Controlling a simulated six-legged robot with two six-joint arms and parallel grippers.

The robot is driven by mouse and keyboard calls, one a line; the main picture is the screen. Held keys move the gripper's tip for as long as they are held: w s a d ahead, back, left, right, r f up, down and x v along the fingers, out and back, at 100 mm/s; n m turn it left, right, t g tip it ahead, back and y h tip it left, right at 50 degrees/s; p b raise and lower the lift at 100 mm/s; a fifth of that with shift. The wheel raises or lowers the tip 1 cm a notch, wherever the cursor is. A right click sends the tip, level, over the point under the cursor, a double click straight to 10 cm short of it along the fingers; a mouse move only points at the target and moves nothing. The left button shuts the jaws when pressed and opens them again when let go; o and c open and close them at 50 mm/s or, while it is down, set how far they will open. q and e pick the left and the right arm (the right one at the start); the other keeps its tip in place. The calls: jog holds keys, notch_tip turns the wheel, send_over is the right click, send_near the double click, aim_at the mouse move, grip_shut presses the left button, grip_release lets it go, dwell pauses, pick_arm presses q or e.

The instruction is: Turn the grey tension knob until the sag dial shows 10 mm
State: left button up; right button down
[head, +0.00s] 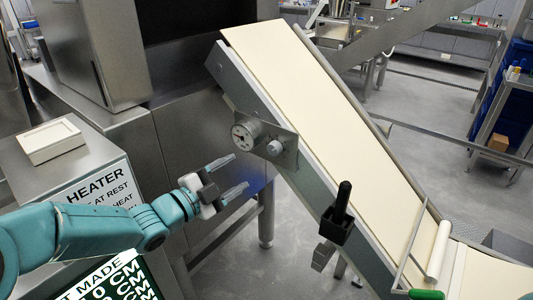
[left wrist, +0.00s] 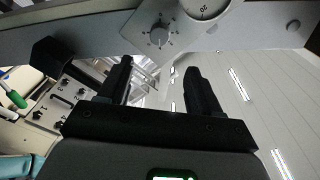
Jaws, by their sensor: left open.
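The grey tension knob (head: 274,147) sits on a metal plate on the side of the sloping conveyor. In the left wrist view the knob (left wrist: 159,36) has a ring of marks around it. The round sag dial (head: 243,134) is just left of the knob; its reading is too small to tell. In the left wrist view the dial (left wrist: 205,8) is cut off by the top edge, with a "20" showing. My left gripper (head: 240,171) is open and empty, below and left of the knob, apart from it. My right gripper is not in view.
The conveyor's cream belt (head: 335,125) slopes down to the right. A black handle in a holder (head: 338,217) juts from its side. A heater cabinet (head: 85,165) with a cream tray (head: 50,139) stands at left. Free floor lies below the gripper.

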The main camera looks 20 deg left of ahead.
aim_at(272, 151)
pick_arm(q)
jog(key=p+x, duration=0.1)
jog(key=x, duration=1)
jog(key=shift+w+d+p, duration=0.2)
jog(key=shift+w+p, duration=0.1)
jog(key=shift+p, duration=0.1)
jog(key=shift+f, duration=0.1)
jog(key=c, duration=1)
jog(key=shift+c, duration=0.2)
